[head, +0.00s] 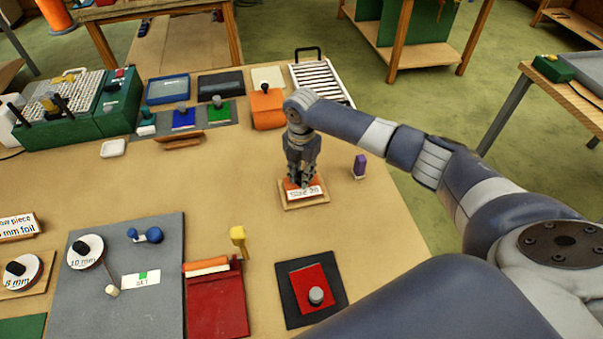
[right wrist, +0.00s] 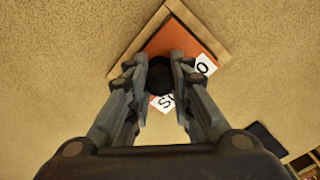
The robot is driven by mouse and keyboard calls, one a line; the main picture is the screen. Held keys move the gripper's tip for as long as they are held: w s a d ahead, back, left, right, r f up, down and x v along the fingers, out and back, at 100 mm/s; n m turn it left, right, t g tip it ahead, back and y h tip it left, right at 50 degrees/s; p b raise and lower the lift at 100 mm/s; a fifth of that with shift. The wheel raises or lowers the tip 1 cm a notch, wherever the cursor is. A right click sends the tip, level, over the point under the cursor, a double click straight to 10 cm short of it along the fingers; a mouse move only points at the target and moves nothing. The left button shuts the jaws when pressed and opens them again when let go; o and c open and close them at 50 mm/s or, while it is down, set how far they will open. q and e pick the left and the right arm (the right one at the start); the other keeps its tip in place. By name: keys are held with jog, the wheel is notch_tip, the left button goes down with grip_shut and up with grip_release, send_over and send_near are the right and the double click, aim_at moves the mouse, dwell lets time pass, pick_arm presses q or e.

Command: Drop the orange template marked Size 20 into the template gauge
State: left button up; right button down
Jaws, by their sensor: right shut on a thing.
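The orange template (right wrist: 185,38) lies under my right gripper, inside the outline of a pale wooden tray-like gauge (head: 291,207). Its white label reading "Size 20" (head: 306,192) faces the front in the head view. My right gripper (head: 302,184) points down and is shut on the template's black knob (right wrist: 160,74), with one finger on each side in the right wrist view. The gauge's wooden border (right wrist: 126,55) shows around the template's far edges there. I cannot tell whether the template rests fully down in the gauge. My left gripper is not in view.
A small purple block (head: 360,166) stands right of the gauge. Another orange piece with a black knob (head: 267,108) is behind, beside green (head: 219,112) and blue (head: 184,120) pieces. A red plate on a dark base (head: 308,285) lies in front. The tabletop around the gauge is clear.

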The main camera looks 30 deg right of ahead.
jog(key=shift+f+b, duration=0.35)
jog(key=shift+f, duration=0.6)
dwell(0.4)
jog(key=c, duration=1.3)
grip_release()
jog(key=shift+c, duration=0.2)
jog(key=shift+r, duration=0.25)
notch_tip(320, 180, up, 12)
jog(key=shift+f, duration=0.2)
